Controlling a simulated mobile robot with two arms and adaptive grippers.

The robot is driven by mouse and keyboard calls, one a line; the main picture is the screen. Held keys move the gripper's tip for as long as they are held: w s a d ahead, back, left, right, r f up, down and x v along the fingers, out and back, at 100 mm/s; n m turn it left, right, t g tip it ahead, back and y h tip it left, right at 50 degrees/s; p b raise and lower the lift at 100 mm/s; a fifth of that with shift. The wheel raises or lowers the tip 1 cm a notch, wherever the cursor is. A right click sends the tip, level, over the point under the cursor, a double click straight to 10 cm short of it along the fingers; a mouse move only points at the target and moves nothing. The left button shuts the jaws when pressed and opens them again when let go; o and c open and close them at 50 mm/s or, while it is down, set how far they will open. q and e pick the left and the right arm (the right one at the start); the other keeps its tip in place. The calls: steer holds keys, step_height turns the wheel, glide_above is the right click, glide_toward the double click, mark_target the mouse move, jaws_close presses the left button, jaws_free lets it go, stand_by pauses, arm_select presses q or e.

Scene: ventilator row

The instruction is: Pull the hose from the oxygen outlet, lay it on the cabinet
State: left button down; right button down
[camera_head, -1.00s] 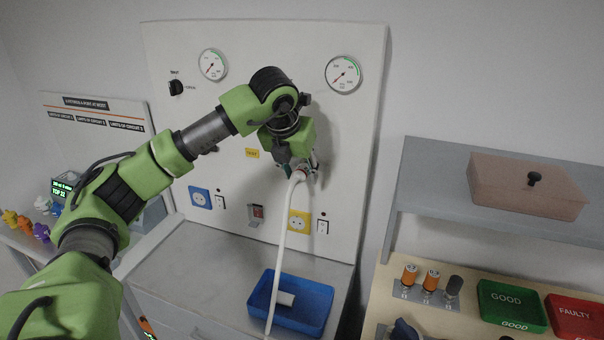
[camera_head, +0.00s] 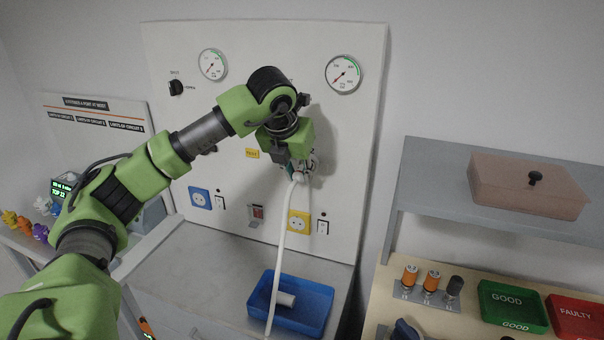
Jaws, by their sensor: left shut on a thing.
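The white hose (camera_head: 282,235) hangs from my left gripper (camera_head: 298,172) down the front of the wall panel and past the blue tray. My left gripper is shut on the hose's upper end, close to the panel. The oxygen outlet is mostly hidden behind the gripper, and I cannot tell whether the hose end is still seated in it. The grey cabinet top (camera_head: 205,262) lies below the panel. My right gripper is not in view.
A blue tray (camera_head: 325,293) with a white cylinder (camera_head: 286,299) stands on the cabinet top. The cabinet top left of it is clear. At the right are a shelf with a brown lidded box (camera_head: 525,192), a green bin (camera_head: 512,306) and a red bin (camera_head: 575,316).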

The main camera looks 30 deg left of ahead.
mark_target(294, 180)
arm_select(q)
steer(key=shift+s+d+b, duration=0.15)
steer(key=shift+s+b, duration=0.25)
steer(key=shift+s, duration=0.25)
steer(key=shift+s+d+b, duration=0.15)
steer(key=shift+s+b, duration=0.2)
steer(key=shift+s, duration=0.3)
stand_by(0.9)
steer(key=shift+s, duration=0.2)
steer(key=shift+s+d+b, duration=0.3)
steer(key=shift+s+b, duration=0.2)
steer(key=shift+s, duration=0.55)
steer(key=shift+s+d+b, duration=0.25)
steer(key=shift+s+b, duration=0.2)
steer(key=shift+s, duration=0.6)
